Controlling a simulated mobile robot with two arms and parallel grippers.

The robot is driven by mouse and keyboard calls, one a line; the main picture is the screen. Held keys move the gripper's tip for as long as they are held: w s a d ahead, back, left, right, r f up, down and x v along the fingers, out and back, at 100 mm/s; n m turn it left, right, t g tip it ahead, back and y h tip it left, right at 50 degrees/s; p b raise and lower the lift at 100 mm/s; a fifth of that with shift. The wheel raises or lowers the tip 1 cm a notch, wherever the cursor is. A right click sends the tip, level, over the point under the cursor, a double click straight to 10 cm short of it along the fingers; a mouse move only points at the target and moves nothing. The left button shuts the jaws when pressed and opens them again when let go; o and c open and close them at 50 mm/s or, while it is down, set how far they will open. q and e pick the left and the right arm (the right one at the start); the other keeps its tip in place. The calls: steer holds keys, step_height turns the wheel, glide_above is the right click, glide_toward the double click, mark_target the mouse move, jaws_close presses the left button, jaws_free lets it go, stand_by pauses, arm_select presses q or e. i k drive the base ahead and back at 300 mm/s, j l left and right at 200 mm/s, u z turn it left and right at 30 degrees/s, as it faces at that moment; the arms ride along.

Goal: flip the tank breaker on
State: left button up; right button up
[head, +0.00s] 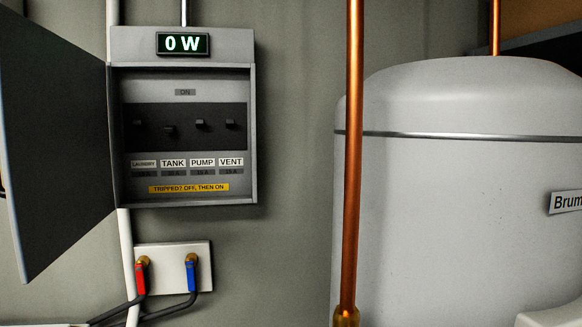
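The breaker panel (184,187) hangs on the wall at the left with its dark door (55,140) swung open to the left. Several small black switches sit in a row under an "ON" label. The tank breaker (170,130), above the "TANK" label (173,163), sits lower than the others. The pump breaker (201,124) and vent breaker (231,124) sit higher. A display (183,44) on top reads "0 W". A yellow label (188,188) reads "TRIPPED? OFF, THEN ON". Neither of my grippers is in view.
A large grey tank (450,200) stands at the right, with a vertical copper pipe (353,150) in front of its left edge. The wall between panel and pipe is clear.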

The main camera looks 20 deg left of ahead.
mark_target(169, 129)
steer(key=u, duration=1.25)
